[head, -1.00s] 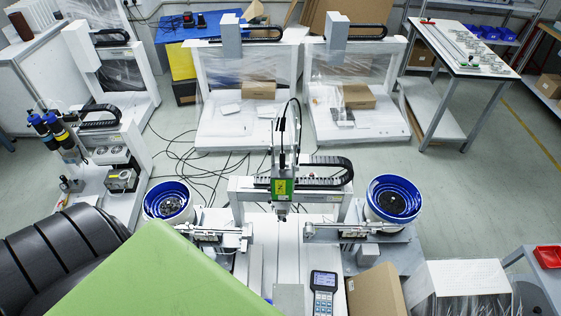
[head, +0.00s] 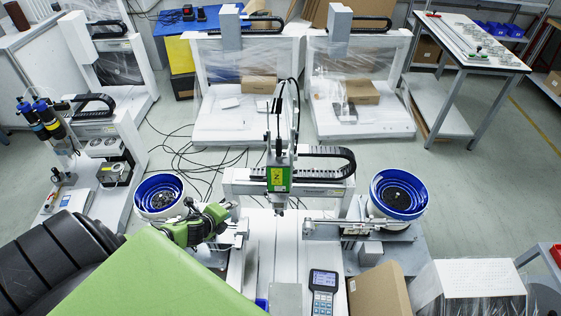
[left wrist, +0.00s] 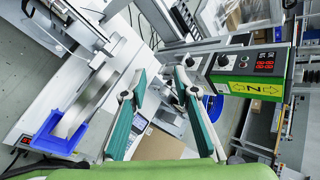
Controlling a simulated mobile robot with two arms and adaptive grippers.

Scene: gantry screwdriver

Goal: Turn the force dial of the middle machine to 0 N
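The middle machine is a white gantry with a green screwdriver head (head: 279,176) at the centre of the head view. My left gripper (head: 230,210) is left of and below the head in the head view. In its wrist view the two green-padded fingers (left wrist: 159,82) are apart, with nothing held between them. My right gripper is not in view.
Blue-rimmed feeder bowls stand at the left (head: 158,194) and right (head: 398,194) of the machine. A handheld pendant (head: 323,292) and a cardboard box (head: 378,292) are at the front. A cable (head: 298,110) rises above the head. Other gantry machines stand behind.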

